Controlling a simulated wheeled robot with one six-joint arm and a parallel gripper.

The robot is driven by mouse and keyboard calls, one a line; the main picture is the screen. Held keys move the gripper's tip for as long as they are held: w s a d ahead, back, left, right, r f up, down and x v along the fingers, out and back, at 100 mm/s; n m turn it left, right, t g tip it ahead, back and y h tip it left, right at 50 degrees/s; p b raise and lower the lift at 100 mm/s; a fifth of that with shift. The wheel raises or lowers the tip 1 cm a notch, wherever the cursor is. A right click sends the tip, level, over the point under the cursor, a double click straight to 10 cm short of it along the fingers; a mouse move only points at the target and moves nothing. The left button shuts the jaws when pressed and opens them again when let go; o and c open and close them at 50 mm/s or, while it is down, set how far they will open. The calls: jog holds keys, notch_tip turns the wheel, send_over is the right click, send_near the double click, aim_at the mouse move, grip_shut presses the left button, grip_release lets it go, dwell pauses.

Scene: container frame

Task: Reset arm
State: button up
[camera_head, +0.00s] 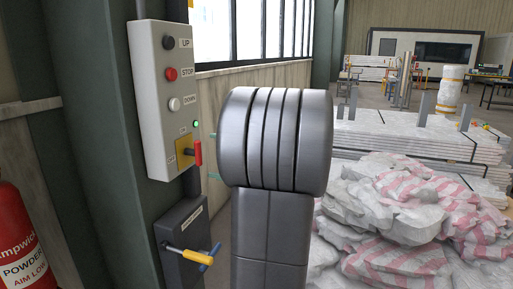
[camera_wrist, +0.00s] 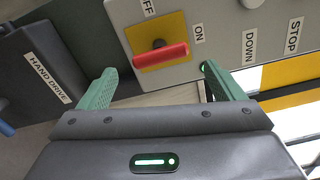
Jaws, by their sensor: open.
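My gripper (camera_wrist: 158,70) is open and empty. In the wrist view its two green fingers are spread wide, with the red switch handle (camera_wrist: 160,56) ahead of them, between the fingertips in the picture. The handle sits on a yellow plate (camera_wrist: 150,32) labelled OFF and ON and points toward the ON label. I cannot tell if a finger touches the panel. In the head view the red handle (camera_head: 197,152) is on the lower part of the grey control box (camera_head: 152,100). My arm hides most of the gripper there; only green finger ends (camera_head: 213,156) show at its left.
The control box has UP, STOP and DOWN buttons and a lit green lamp (camera_head: 196,124). Below is a dark hand drive box (camera_head: 175,215) with a yellow lever (camera_head: 184,255) and a blue one. A red extinguisher (camera_head: 20,240) stands left. Wrapped bags (camera_head: 405,200) and stacked panels lie right.

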aim_at(200, 154)
jog(key=x, duration=0.6)
jog(key=shift+a+r, duration=0.1)
jog(key=shift+a, duration=0.1)
jog(key=shift+d+r+m+p, duration=0.2)
jog(key=shift+m+p, duration=0.5)
jog(key=shift+p, duration=0.55)
jog(key=m+p, duration=0.4)
jog(key=p, duration=0.2)
jog(key=shift+f, duration=0.1)
jog(key=m+p, duration=0.3)
jog(key=p, duration=0.3)
jog(key=shift+m, duration=0.4)
jog(key=m+p, duration=0.7)
jog(key=p, duration=0.4)
jog(key=shift+f+m+p, duration=0.15)
jog(key=shift+m+p, duration=0.65)
jog(key=shift+p, duration=0.15)
jog(key=shift+s+f, duration=0.15)
